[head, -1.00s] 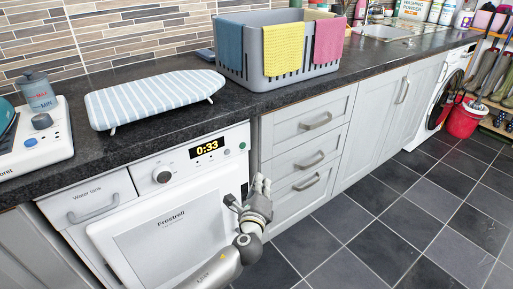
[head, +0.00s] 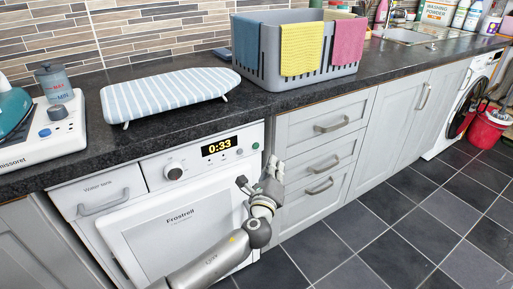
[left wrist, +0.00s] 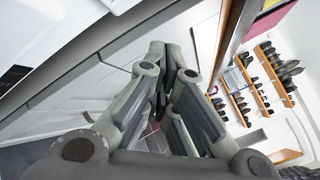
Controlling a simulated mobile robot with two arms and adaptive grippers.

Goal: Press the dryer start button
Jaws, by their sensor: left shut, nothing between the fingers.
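The white dryer (head: 165,225) stands under the worktop, with Frostrell on its door. Small marks below the display are too small to read. My left gripper (head: 274,166) is shut and empty, in front of the dryer's right edge, a little below and right of that button. No contact with it shows. The left wrist view shows the closed fingers (left wrist: 168,75). My right gripper is not in view.
Grey drawers with bar handles (head: 333,125) adjoin the dryer on the right. The dark worktop (head: 195,122) overhangs it, bearing a striped ironing board (head: 165,95) and a grey basket (head: 262,72) with cloths. The tiled floor (head: 350,225) in front is clear.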

